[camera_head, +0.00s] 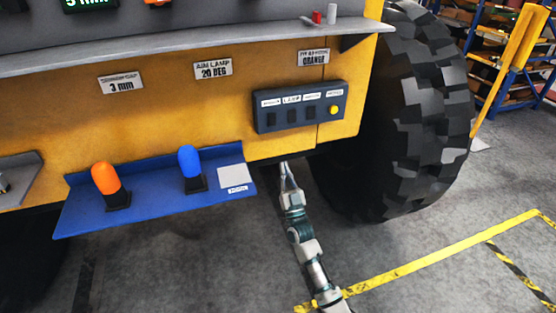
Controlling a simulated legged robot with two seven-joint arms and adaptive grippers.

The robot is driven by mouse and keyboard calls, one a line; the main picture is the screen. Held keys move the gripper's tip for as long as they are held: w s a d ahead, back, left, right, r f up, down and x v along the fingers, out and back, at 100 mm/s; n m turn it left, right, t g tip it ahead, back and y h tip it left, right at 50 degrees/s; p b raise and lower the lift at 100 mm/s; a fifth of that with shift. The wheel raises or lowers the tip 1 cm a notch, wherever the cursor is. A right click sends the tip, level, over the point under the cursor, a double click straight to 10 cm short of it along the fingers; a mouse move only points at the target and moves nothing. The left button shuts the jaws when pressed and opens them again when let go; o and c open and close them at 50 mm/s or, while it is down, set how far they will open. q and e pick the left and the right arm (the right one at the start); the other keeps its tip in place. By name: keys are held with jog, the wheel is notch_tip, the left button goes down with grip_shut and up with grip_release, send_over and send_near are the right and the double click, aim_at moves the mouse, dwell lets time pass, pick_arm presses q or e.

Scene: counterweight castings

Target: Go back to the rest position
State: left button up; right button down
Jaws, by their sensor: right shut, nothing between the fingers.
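My right gripper (286,172) is shut and empty. It is just below the lower edge of the yellow machine body (180,125), to the right of the blue shelf (145,200). Its arm reaches up from the bottom of the view over the grey floor. I cannot tell whether the fingertips touch the machine. My left gripper and arm do not show.
An orange lamp (106,180) and a blue lamp (190,163) stand on the blue shelf. A dark switch panel (299,108) with a yellow button is above my right gripper. A big tyre (415,110) stands at right. Yellow lines (440,253) mark open floor.

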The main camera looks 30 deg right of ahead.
jog(key=s+a+f+n+g+y, duration=0.15)
jog(key=a+f+g, duration=0.25)
jog(key=f, duration=0.9)
jog(key=s+a+f+n+g+y, duration=0.1)
jog(key=s+a+f+g+y, duration=0.25)
jog(key=f, duration=0.95)
jog(key=s+a+f+n+g+y, duration=0.2)
jog(key=a+f+g, duration=0.25)
jog(key=f, duration=0.85)
jog(key=s+a+f+g, duration=0.2)
jog(key=s+f, duration=0.5)
jog(key=f, duration=0.1)
jog(key=s+a+f+g, duration=0.3)
jog(key=s+f, duration=0.4)
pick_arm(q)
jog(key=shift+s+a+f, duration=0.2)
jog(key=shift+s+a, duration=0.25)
pick_arm(e)
jog(key=s+a+f+g, duration=0.1)
jog(key=s+f+g, duration=0.2)
jog(key=s, duration=0.8)
jog(key=s+a+f+g, duration=0.1)
jog(key=s+f+g, duration=0.2)
jog(key=s+f, duration=0.5)
jog(key=s, duration=0.4)
jog(key=shift+a+g, duration=0.2)
jog(key=shift+g, duration=0.2)
